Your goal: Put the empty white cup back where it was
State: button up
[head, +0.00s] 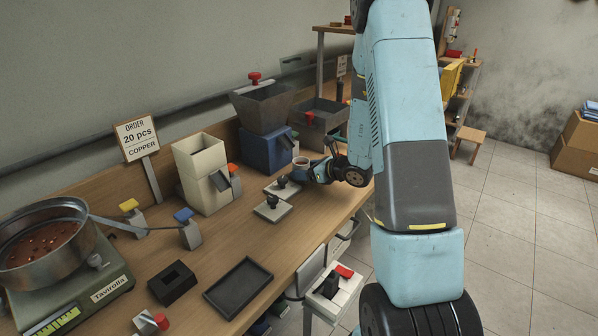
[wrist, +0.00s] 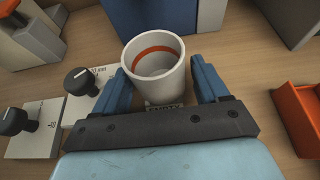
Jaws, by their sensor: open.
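The white cup (wrist: 160,80) stands upright between the two blue fingers of my gripper (wrist: 158,68) in the wrist view. An orange ring runs around its inside wall, and no contents show in it. A small label reading "EMPTY" (wrist: 163,107) lies at the cup's near side, partly hidden by the gripper. My gripper is open, with a finger on each side of the cup; a narrow gap shows by the fingers. In the head view the cup (head: 301,163) is small, on the wooden bench beside my gripper (head: 318,171), in front of the blue machine.
Two knobs on pale plates (head: 272,208) sit left of the cup. The blue hopper machine (head: 264,147) stands close behind it. An orange-red box (wrist: 300,112) lies to the right in the wrist view. A black tray (head: 238,288) and a scale with a pan (head: 68,285) are further along the bench.

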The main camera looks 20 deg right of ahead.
jog(key=v, duration=0.8)
jog(key=shift+s+d+r, duration=0.15)
jog(key=shift+s+d, duration=0.05)
jog(key=shift+s, duration=0.1)
jog(key=s+a+r+n+g+y, duration=0.2)
jog(key=s+a+r+n+g, duration=0.6)
jog(key=s+a+r+n, duration=0.55)
jog(key=s+d+r+n+t+h, duration=0.1)
jog(key=s+d+r+n+h, duration=0.2)
jog(key=s+r+n+h, duration=0.2)
jog(key=s+d+r+n+t+h, duration=0.1)
jog(key=s+d+r+n+h, duration=0.3)
jog(key=s+n, duration=0.5)
jog(key=shift+s+d+r+n+t+h, duration=0.15)
jog(key=shift+s+r+n+t+h, duration=0.25)
jog(key=shift+r+n, duration=0.35)
